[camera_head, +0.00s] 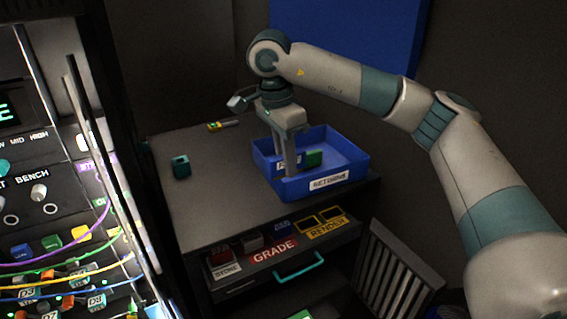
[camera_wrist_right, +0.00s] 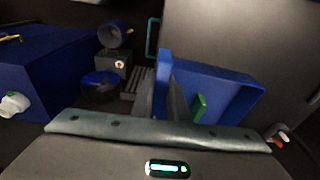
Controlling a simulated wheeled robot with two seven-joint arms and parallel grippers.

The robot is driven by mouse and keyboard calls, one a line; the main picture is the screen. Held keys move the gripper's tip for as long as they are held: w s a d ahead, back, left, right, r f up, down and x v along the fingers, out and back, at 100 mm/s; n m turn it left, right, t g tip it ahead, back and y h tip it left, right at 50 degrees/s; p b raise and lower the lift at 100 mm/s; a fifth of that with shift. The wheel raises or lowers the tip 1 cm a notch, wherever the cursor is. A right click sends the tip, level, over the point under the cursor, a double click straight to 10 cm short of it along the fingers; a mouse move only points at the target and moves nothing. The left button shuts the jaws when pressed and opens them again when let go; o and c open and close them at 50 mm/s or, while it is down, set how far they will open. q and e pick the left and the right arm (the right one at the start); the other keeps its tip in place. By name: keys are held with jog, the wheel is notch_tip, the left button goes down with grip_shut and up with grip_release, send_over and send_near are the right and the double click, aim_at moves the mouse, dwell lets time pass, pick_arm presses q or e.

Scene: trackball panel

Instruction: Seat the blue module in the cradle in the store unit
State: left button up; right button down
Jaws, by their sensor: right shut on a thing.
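My right gripper (camera_head: 285,166) reaches down into the blue tray (camera_head: 349,177) on top of the dark cabinet. Its fingers are shut on a small blue module (camera_head: 287,161), which is mostly hidden by them. My left gripper is not in view.
GRADE (camera_head: 274,250) and RENDER (camera_head: 327,226) labels mark the front. A cabled rack (camera_head: 60,200) stands left; a slatted grey thing (camera_head: 394,272) stands right.

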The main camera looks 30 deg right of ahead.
dwell(0.3)
jog(key=shift+s+a+f+n, duration=0.15)
jog(key=shift+a+f+n, duration=0.1)
jog(key=shift+f+n, duration=0.15)
jog(key=s+a+f+n+t+y, duration=0.1)
jog(key=s+a+f+n, duration=0.7)
jog(key=n, duration=0.8)
jog(key=shift+s+f+n+t+y, duration=0.3)
jog(key=shift+s+f+t+y, duration=0.15)
jog(key=shift+f, duration=0.2)
jog(key=shift+s, duration=0.1)
